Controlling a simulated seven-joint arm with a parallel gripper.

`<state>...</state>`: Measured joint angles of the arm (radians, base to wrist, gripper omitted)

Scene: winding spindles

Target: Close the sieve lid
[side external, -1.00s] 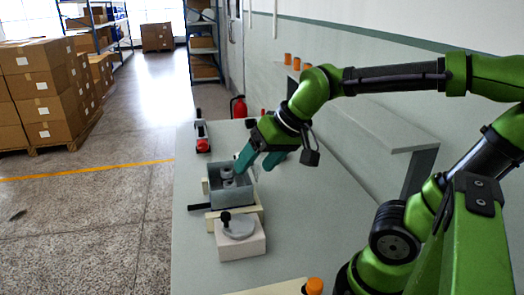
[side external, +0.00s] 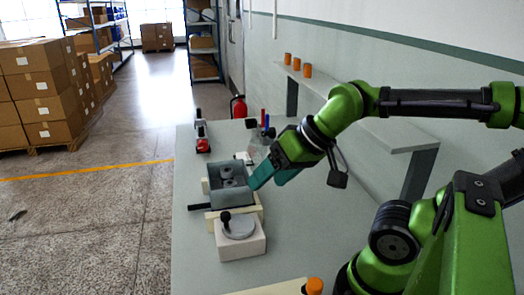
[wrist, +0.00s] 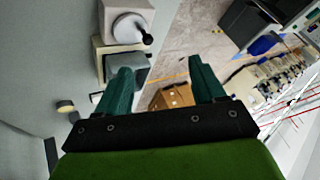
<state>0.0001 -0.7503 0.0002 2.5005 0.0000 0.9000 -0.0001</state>
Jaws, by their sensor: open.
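A grey open-topped box (side external: 232,197) with round pieces inside stands on a cream base on the table, a dark handle (side external: 200,207) sticking out to its left. In front of it is a white block (side external: 240,246) with a grey disc on top and a black knob (side external: 225,218). I cannot tell for sure which part is the sieve lid. My gripper (side external: 268,180) is open and empty, tilted down just right of the grey box; contact cannot be told. In the wrist view my gripper (wrist: 160,70) shows spread teal fingers, with the white block (wrist: 124,22) beyond the left one.
Red and blue items (side external: 266,121) stand behind my gripper. A shelf with orange cylinders (side external: 297,64) runs along the wall. An orange-capped item (side external: 314,286) is at the front. The table right of the white block is clear.

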